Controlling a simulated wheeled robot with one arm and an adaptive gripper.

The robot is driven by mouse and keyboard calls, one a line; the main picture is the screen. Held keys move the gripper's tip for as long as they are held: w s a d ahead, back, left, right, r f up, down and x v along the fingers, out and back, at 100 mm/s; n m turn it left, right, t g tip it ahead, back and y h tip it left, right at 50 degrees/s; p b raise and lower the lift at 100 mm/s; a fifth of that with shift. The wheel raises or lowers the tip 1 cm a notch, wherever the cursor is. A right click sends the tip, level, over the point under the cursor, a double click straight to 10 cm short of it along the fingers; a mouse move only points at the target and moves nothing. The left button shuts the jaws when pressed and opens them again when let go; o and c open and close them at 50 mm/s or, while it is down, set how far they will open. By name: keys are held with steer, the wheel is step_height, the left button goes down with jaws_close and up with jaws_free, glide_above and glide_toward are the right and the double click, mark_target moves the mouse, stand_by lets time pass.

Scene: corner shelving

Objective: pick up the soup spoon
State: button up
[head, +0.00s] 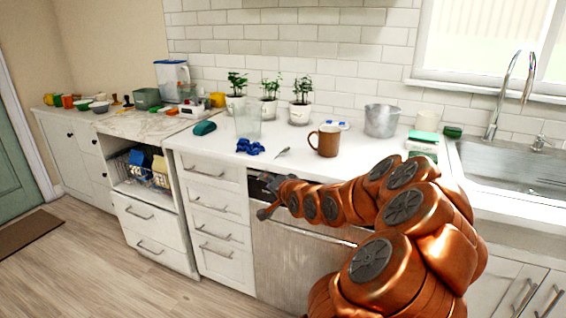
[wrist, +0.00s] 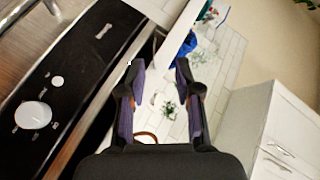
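The soup spoon (head: 283,152) is a small silver utensil. It lies on the white countertop between the blue bunched object and the brown mug in the head view. My gripper (head: 262,197) is in front of the counter's front edge, by the dishwasher's dark control strip, nearer to me than the spoon. In the wrist view, my gripper (wrist: 157,65) has its two fingers spread apart with nothing held between them. I cannot clearly make out the spoon in the wrist view.
A brown mug (head: 327,142) stands right of the spoon. A blue bunched object (head: 250,147) and a clear glass container (head: 247,122) are to its left. Potted plants (head: 301,112) and a metal bucket (head: 381,121) stand behind. The dishwasher's dark panel (wrist: 75,75) fills the wrist view's left.

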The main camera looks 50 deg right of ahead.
steer(key=w+d+f, duration=0.1)
steer(key=w+d, duration=0.3)
steer(key=w, duration=0.2)
steer(key=shift+w+d+f+m+t+h+p, duration=0.2)
steer(key=shift+d+f+m+t+h+p, duration=0.1)
steer(key=shift+f+m+h, duration=0.1)
steer(key=shift+c, duration=0.4)
jaws_close()
